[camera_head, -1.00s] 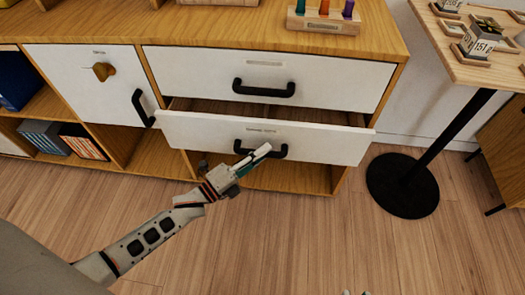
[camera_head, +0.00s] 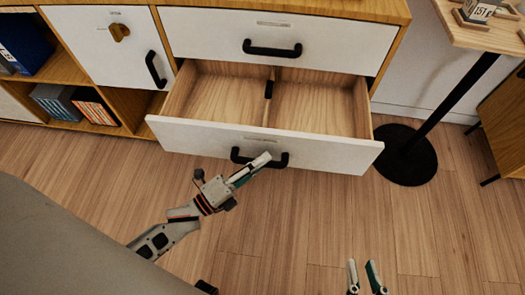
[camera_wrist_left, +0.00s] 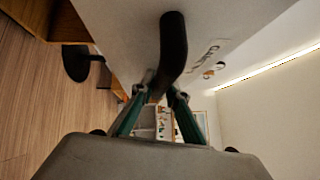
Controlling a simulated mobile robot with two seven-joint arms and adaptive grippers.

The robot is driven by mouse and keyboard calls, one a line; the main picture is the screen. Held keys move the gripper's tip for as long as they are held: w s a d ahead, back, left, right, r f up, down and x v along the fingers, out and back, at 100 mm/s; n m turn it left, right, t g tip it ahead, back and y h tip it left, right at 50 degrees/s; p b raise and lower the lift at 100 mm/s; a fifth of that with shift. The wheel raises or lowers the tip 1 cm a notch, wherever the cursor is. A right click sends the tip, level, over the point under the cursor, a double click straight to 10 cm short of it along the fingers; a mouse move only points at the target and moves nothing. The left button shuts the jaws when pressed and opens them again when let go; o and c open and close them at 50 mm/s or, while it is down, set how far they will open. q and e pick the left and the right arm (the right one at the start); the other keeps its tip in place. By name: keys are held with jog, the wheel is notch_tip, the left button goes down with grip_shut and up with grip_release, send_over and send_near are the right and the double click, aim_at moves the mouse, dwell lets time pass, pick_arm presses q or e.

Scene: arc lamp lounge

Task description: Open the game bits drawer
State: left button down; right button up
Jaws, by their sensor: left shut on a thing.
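The lower white drawer (camera_head: 210,138) of the wooden cabinet is pulled well out, and its inside shows bare wood with a divider down the middle. Its label (camera_head: 260,138) is too small to read. Its black handle (camera_head: 279,161) is on the front face and also shows in the left wrist view (camera_wrist_left: 174,45). My left gripper (camera_head: 260,163) is shut on this handle; its fingers (camera_wrist_left: 160,98) sit on both sides of the bar in the wrist view. My right gripper (camera_head: 366,277) is open and empty above the floor at lower right.
The upper drawer (camera_head: 330,35) is closed above. A cabinet door (camera_head: 105,45) with a wooden knob is shut at left, beside shelves with books (camera_head: 25,45). A black round table base (camera_head: 405,155) stands close to the drawer's right. The floor in front is clear.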

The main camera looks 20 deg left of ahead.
pick_arm(q)
jog(key=shift+s+d, duration=0.3)
jog(key=shift+s, duration=0.65)
pick_arm(e)
jog(key=shift+s+d+f, duration=0.1)
jog(key=shift+s+f, duration=0.05)
jog(key=shift+s, duration=0.35)
pick_arm(q)
jog(key=c, duration=2.2)
grip_release()
jog(key=shift+c, duration=0.2)
jog(key=v, duration=1.2)
pick_arm(e)
jog(key=shift+w, duration=0.1)
